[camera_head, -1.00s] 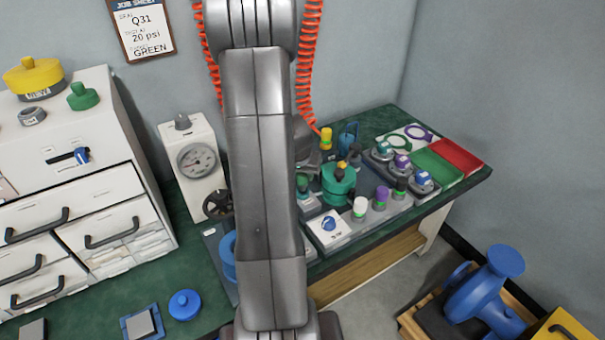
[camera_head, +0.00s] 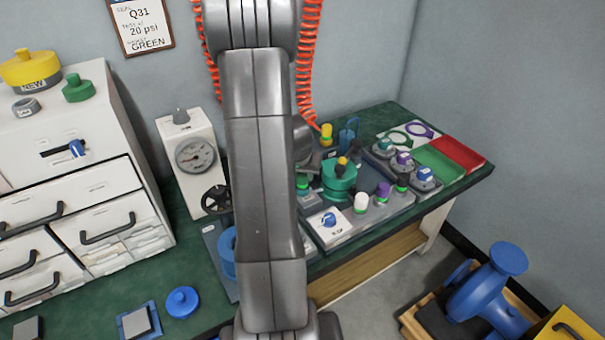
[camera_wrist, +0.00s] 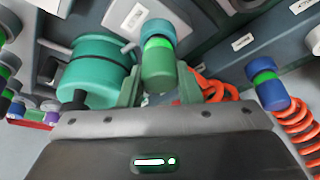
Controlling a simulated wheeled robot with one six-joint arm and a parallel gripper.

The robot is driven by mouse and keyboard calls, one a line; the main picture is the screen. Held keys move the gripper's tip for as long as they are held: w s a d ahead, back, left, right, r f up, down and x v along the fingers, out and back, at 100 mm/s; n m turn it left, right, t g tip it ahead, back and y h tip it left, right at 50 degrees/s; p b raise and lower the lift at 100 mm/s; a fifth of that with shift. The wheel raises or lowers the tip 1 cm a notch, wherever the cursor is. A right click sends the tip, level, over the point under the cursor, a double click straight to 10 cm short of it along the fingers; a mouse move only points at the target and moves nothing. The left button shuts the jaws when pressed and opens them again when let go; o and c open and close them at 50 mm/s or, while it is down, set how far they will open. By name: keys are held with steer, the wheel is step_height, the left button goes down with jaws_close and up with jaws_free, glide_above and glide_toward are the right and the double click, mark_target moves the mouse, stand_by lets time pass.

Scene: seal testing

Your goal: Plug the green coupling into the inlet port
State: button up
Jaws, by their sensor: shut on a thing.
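In the wrist view my gripper (camera_wrist: 158,88) is shut on the green coupling (camera_wrist: 158,68), with one finger on each side. A bright green band and a teal rounded end show beyond the fingers; I cannot tell if the coupling is seated or only lined up there. A teal cylindrical housing (camera_wrist: 93,72) with a black stub is just left of it. In the head view this housing (camera_head: 339,180) stands on the bench, right of my arm. My arm hides most of the gripper there. I cannot make out the inlet port for certain.
A blue coupling (camera_wrist: 268,88) on an orange hose is at the right of the wrist view. In the head view a white-topped fitting (camera_head: 361,202), a purple one (camera_head: 383,190) and a blue knob panel (camera_head: 329,222) crowd the bench near the housing. A gauge box (camera_head: 190,150) stands left of my arm.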

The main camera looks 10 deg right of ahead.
steer(key=shift+f, duration=0.2)
steer(key=o, duration=1.1)
steer(key=shift+r, duration=0.1)
steer(key=p+v, duration=0.2)
steer(key=v, duration=1.1)
steer(key=shift+s+r, duration=0.25)
steer(key=shift+r, duration=0.05)
steer(key=shift+a+f, duration=0.1)
steer(key=b+x, duration=0.2)
steer(key=x, duration=1.1)
steer(key=shift+w+f, duration=0.15)
steer(key=shift+w, duration=0.15)
